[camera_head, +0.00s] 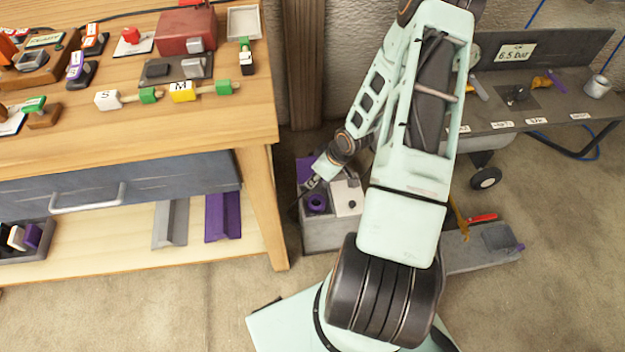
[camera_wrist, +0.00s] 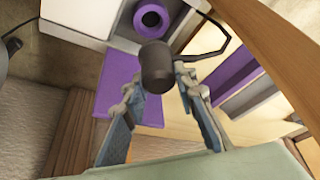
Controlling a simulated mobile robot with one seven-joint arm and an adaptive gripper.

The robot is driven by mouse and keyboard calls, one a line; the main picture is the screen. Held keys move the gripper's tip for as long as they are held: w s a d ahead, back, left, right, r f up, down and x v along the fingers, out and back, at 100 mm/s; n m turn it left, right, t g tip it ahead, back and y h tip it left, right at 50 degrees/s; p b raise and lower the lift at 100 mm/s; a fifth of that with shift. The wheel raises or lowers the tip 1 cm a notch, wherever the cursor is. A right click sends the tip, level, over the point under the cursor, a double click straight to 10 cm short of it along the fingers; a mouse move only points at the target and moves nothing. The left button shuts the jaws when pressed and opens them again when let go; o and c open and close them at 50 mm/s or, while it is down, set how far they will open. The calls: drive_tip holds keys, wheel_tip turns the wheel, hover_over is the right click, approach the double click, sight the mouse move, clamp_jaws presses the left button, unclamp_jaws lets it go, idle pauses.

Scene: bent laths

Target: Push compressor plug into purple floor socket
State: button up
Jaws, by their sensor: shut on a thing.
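The purple floor socket (camera_head: 316,203) is a ring on top of a grey box on the floor, to the right of the workbench leg. It also shows in the wrist view (camera_wrist: 151,17), near the top. My gripper (camera_head: 309,185) is just above the box, near the socket. In the wrist view my gripper (camera_wrist: 158,82) has its fingers on either side of the black compressor plug (camera_wrist: 157,69), shut on it. A black cable loops away to the right of the plug. The plug appears apart from the socket; the exact gap is unclear.
The grey box (camera_head: 330,236) also bears a white block (camera_head: 347,198), with a purple panel behind. The wooden workbench (camera_head: 262,180) stands close on the left. A low grey bench (camera_head: 540,108) with a wheeled tank below is at right. Open floor lies in front.

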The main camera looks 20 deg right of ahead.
sight(315, 190)
drive_tip(key=shift+f+b, duration=2.5)
drive_tip(key=shift+f, duration=0.45)
drive_tip(key=shift+f+b, duration=0.4)
drive_tip(key=shift+f, duration=0.2)
drive_tip(key=shift+f+b, duration=0.5)
drive_tip(key=shift+f, duration=0.55)
idle(0.4)
drive_tip(key=o, duration=1.2)
drive_tip(key=shift+o, duration=0.2)
drive_tip(key=o, duration=0.5)
drive_tip(key=shift+c, duration=0.2)
drive_tip(key=shift+r, duration=0.1)
